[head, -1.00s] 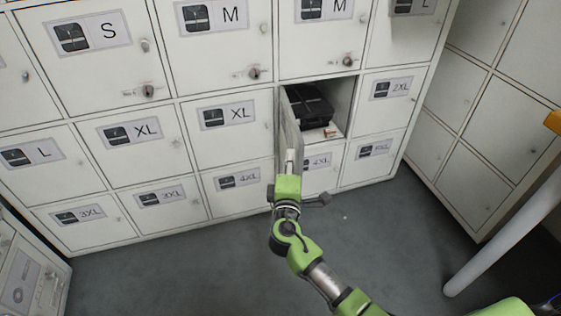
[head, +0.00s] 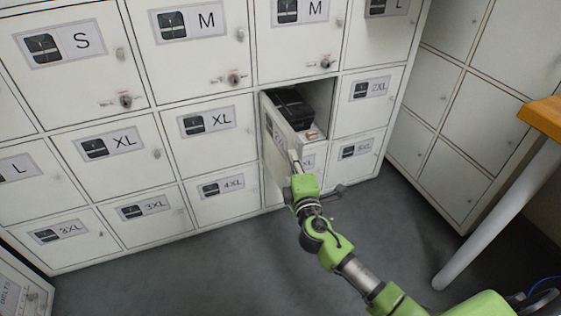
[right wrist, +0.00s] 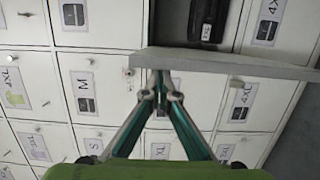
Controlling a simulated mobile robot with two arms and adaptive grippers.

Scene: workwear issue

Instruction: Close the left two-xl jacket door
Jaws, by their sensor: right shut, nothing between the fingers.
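The open locker door (head: 280,133) is hinged on its left side and stands partly open in the middle row; its label shows at a slant and is only partly readable. Behind it the compartment holds a dark folded jacket (head: 293,108). My right gripper (head: 295,163) is shut and empty, its tips at the outer face of the door near its free edge. In the right wrist view the door shows as a grey slab (right wrist: 240,66) just past the closed fingertips (right wrist: 161,88). My left gripper is not in view.
Closed labelled doors surround the compartment, including a 2XL door (head: 368,97) to its right. Some doors above carry keys (head: 326,62). A table with a wooden top (head: 543,115) and white leg stands at the right. The grey floor (head: 230,265) in front is clear.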

